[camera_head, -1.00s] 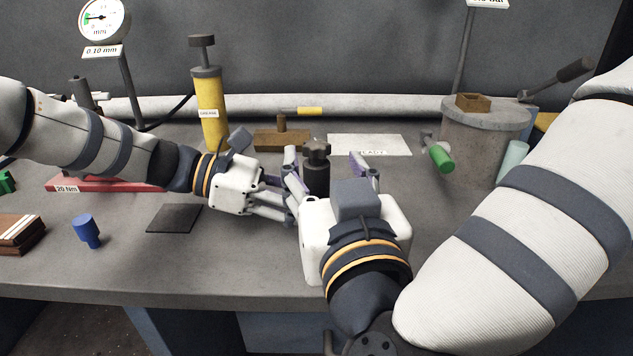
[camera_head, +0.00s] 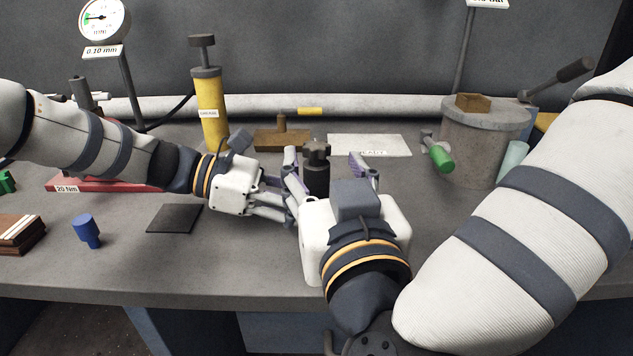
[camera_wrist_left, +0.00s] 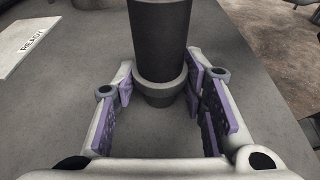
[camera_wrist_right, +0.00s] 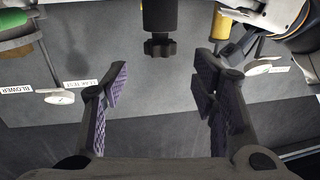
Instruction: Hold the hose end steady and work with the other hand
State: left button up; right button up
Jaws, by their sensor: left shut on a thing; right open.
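The hose end is a dark upright cylinder with a lobed knob on top (camera_head: 317,160), near the middle of the bench. My left gripper (camera_head: 284,207) comes in from the left and is shut on its lower part. In the left wrist view the dark cylinder (camera_wrist_left: 160,40) with its grey collar stands between the purple pads. My right gripper (camera_head: 327,168) is open, its fingers on either side of the knob in the head view. In the right wrist view the knob (camera_wrist_right: 160,47) is ahead of the spread fingers, apart from the pads. The right hand partly hides the cylinder's base.
A yellow grease pump (camera_head: 211,118) stands behind my left gripper. A white READY plate (camera_head: 370,145) and a wooden block (camera_head: 282,140) lie behind the hose end. A grey drum (camera_head: 485,145) stands at right. A blue plug (camera_head: 87,230) and a dark pad (camera_head: 175,218) are front left.

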jog(key=shift+c, duration=0.2)
jog(key=shift+w+f+m+g, duration=0.2)
jog(key=shift+w+m+g, duration=0.1)
jog(key=shift+m, duration=0.2)
jog(key=f+m+g, duration=0.1)
jog(key=m, duration=0.1)
jog(key=m+g+h, duration=0.1)
jog(key=m+g, duration=0.1)
jog(key=m, duration=0.1)
jog(key=a+f+m+g, duration=0.1)
jog(key=m, duration=0.1)
jog(key=shift+w+f+m, duration=0.2)
jog(key=shift+f+m, duration=0.1)
jog(key=shift+f, duration=0.05)
jog(key=a+r+m+g, duration=0.1)
jog(key=a+m+g, duration=0.1)
jog(key=m+g, duration=0.15)
jog(key=n+g+h, duration=0.1)
jog(key=n+g, duration=0.4)
jog(key=n, duration=0.7)
send_near(317, 145)
jog(key=x, duration=0.8)
jog(key=shift+w+f, duration=0.2)
jog(key=shift+f, duration=0.05)
